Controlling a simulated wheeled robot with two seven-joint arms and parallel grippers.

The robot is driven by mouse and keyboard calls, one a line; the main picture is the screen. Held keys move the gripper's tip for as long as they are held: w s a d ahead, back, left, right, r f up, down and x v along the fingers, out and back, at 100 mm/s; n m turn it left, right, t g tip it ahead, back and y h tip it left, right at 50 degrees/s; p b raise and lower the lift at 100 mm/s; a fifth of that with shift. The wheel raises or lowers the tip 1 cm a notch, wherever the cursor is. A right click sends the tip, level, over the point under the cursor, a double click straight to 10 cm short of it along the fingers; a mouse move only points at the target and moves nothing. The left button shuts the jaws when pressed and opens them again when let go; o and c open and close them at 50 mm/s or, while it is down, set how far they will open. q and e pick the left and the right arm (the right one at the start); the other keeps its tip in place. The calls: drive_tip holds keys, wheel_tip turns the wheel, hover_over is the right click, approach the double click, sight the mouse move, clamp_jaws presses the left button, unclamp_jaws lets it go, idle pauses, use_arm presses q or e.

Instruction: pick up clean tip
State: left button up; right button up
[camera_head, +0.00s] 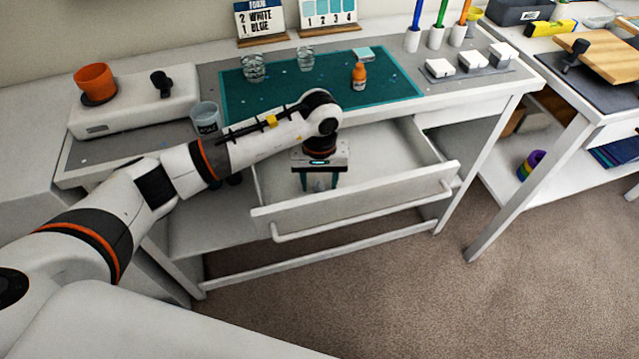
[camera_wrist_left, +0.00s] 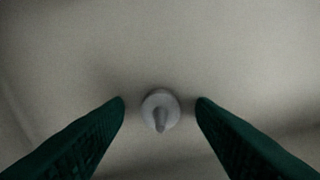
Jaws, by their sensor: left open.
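The clean tip (camera_wrist_left: 160,112) is a small grey-white cone on a round base, standing on the pale drawer floor in the left wrist view. It lies between the two green fingers of my left gripper (camera_wrist_left: 161,108), with a gap on each side. My left gripper (camera_head: 320,184) is open and points down into the open drawer (camera_head: 385,155) in the head view. The tip cannot be made out in the head view. My right gripper is not in view.
The drawer's front panel (camera_head: 350,192) and side walls surround the gripper. Above it, the desk holds a green mat (camera_head: 395,88), clear cups (camera_head: 254,70), an orange-capped bottle (camera_head: 359,77) and a pale grey cup (camera_head: 206,119).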

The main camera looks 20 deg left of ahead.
use_arm(q)
drive_tip(key=c, duration=1)
drive_tip(key=shift+c, duration=0.2)
